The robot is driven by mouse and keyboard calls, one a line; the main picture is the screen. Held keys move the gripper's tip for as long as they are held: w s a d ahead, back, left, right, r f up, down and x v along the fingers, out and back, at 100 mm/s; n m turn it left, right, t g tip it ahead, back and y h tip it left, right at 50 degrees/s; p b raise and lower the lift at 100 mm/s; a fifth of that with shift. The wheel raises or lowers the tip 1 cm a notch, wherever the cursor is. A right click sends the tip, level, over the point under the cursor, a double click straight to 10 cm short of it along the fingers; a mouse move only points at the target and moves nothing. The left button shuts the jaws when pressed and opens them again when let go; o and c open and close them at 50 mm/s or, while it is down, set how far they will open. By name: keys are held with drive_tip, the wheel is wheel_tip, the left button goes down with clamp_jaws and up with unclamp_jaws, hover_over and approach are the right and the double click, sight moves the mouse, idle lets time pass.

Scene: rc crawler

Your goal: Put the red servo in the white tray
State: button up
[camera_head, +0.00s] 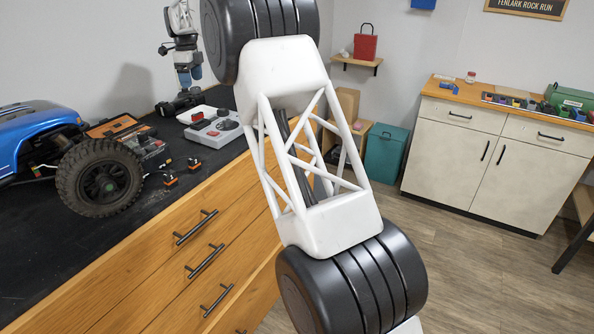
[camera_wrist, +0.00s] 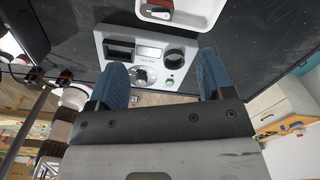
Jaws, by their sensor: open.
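The white tray (camera_head: 190,113) stands on the black bench top, behind a grey device; its near part also shows at the top of the wrist view (camera_wrist: 197,22). A red and dark part (camera_wrist: 158,12), which looks like the red servo, lies inside the tray near its wall, partly cut off by the frame; a red spot (camera_head: 197,116) shows there in the head view. My gripper (camera_head: 188,77) is open and empty above the bench, beyond the device. In the wrist view its blue fingers (camera_wrist: 160,65) are apart, with the device below them and the tray ahead.
The grey device (camera_head: 215,133) with knobs sits beside the tray. A blue crawler (camera_head: 38,135) with a big tyre fills the bench's left. Small orange and black parts (camera_head: 170,179) lie near the front edge. My white arm crosses the middle of the head view.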

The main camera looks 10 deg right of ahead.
drive_tip(key=s+d+r+n, duration=0.35)
drive_tip(key=s+d, duration=0.25)
drive_tip(key=s, duration=0.5)
drive_tip(key=s+d+r+n+t, duration=0.15)
drive_tip(key=s+d+n, duration=0.35)
drive_tip(key=s, duration=0.6)
drive_tip(key=s+d+r+n, duration=0.3)
drive_tip(key=s+d, duration=0.4)
drive_tip(key=s, duration=0.5)
drive_tip(key=s+d+f+n, duration=0.3)
drive_tip(key=s+f, duration=0.2)
drive_tip(key=s, duration=0.8)
drive_tip(key=s+d+f+n, duration=0.2)
drive_tip(key=s+f+n, duration=0.2)
drive_tip(key=s, duration=0.8)
drive_tip(key=s+d+f+n+t, duration=0.1)
drive_tip(key=s+d+f+n, duration=0.2)
drive_tip(key=s+f, duration=0.4)
drive_tip(key=s+n, duration=0.1)
drive_tip(key=s, duration=0.5)
drive_tip(key=shift+s+d+f, duration=0.2)
drive_tip(key=shift+s+d, duration=0.15)
